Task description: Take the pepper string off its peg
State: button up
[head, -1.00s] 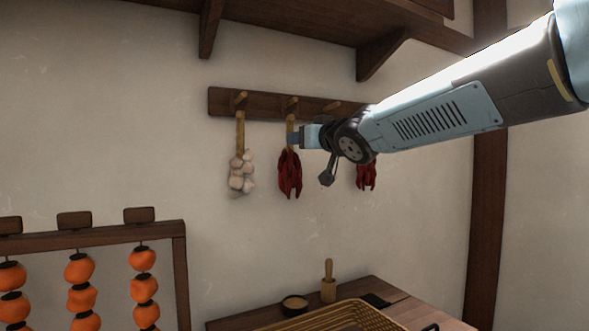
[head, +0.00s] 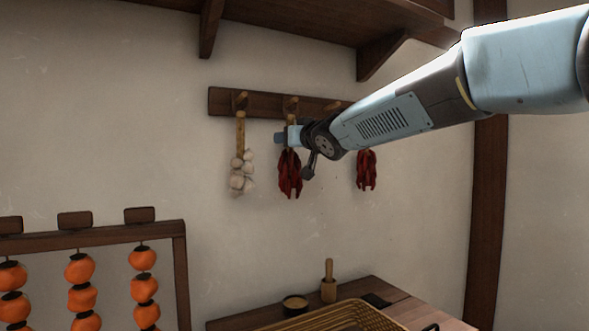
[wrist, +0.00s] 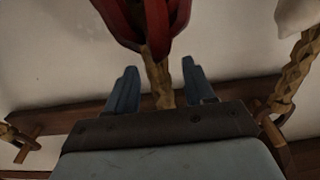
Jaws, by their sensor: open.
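A red pepper string (head: 290,178) hangs by its tan braid from the middle peg (head: 290,103) of a dark wall rail. My gripper (head: 280,139) is at the braid, just above the peppers and below the peg. In the wrist view, which looks upside down, the blue fingers are open, one on each side of the braid (wrist: 159,82), with visible gaps. The red peppers (wrist: 140,20) show beyond the fingertips. The braid's top loop is mostly hidden in the wrist view by the gripper body.
A garlic string (head: 241,172) hangs close by on the left peg, and a second pepper string (head: 366,170) hangs on the right. A shelf with brackets (head: 211,28) is above. Persimmons hang on a rack (head: 178,235).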

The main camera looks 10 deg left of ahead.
jog(key=shift+c, duration=0.5)
grip_shut()
jog(key=shift+r, duration=0.65)
jog(key=v, duration=1.8)
jog(key=shift+r, duration=0.25)
